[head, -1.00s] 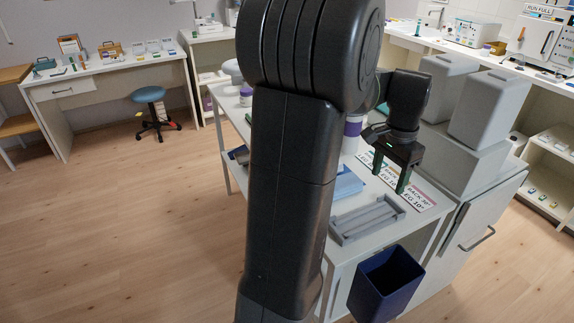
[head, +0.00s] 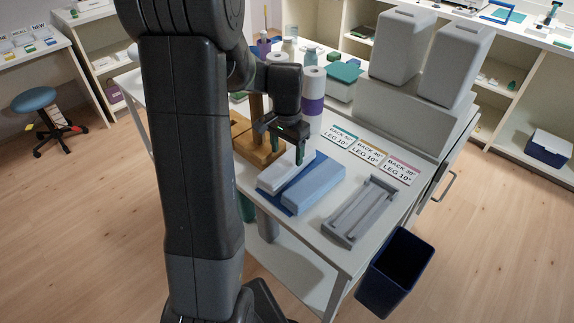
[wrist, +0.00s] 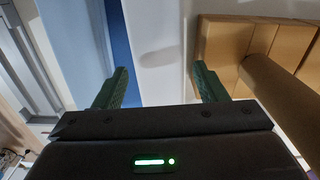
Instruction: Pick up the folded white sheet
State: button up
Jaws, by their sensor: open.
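The folded white sheet (head: 284,172) lies on the table as a long narrow slab, beside a folded light-blue cloth (head: 316,190). A darker blue strip shows between and under them. My gripper (head: 287,150) is open and empty, pointing down above the far end of the white sheet. In the wrist view the white sheet (wrist: 158,35) runs between the two green fingers of my gripper (wrist: 161,76). The light-blue cloth (wrist: 75,40) is left of the fingers there. I cannot tell the exact height of the fingertips above the sheet.
A wooden stand (head: 258,142) is close to the gripper; it fills the right of the wrist view (wrist: 228,45). A grey tray (head: 361,210), label cards (head: 368,151) and a purple-banded roll (head: 312,98) share the table. A dark blue bin (head: 393,272) hangs at the table's end.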

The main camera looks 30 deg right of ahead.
aim_at(288, 166)
jog(key=shift+d+f, duration=0.1)
jog(key=shift+f, duration=1.3)
jog(key=c, duration=0.8)
